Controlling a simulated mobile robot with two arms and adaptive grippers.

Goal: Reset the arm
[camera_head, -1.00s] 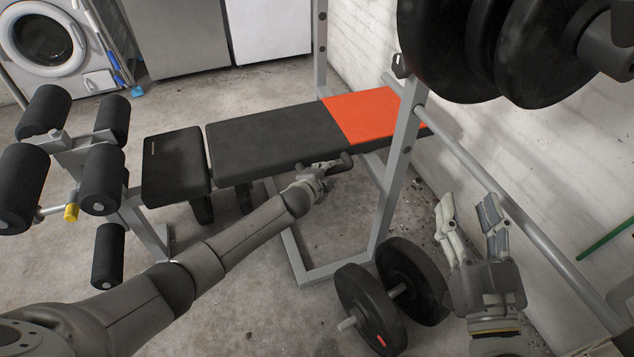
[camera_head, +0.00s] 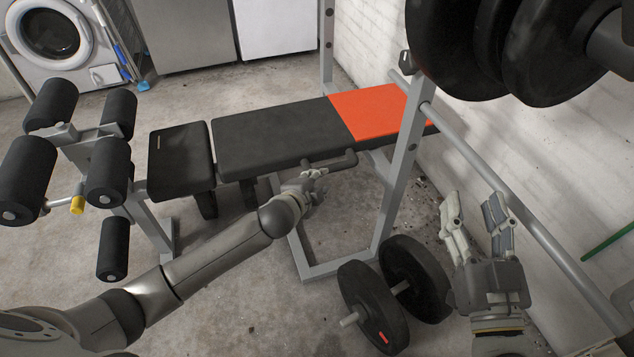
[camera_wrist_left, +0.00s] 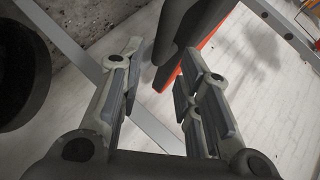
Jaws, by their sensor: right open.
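My left arm comes in from the lower left, and its gripper (camera_head: 312,182) is just below the near edge of the weight bench, close to a dark bent handle (camera_head: 338,160). I cannot tell in the head view if it touches the handle. In the left wrist view the left gripper (camera_wrist_left: 161,65) has its two fingers spread, with nothing held between them. My right gripper (camera_head: 475,207) points up at the lower right, open and empty, beside the grey rack bar.
The bench has a black pad (camera_head: 275,138) and an orange end (camera_head: 372,112). Grey rack posts (camera_head: 398,185) stand beside it. Weight plates (camera_head: 372,305) are on the floor, more plates (camera_head: 510,45) hang above. Foam rollers (camera_head: 108,172) are at left.

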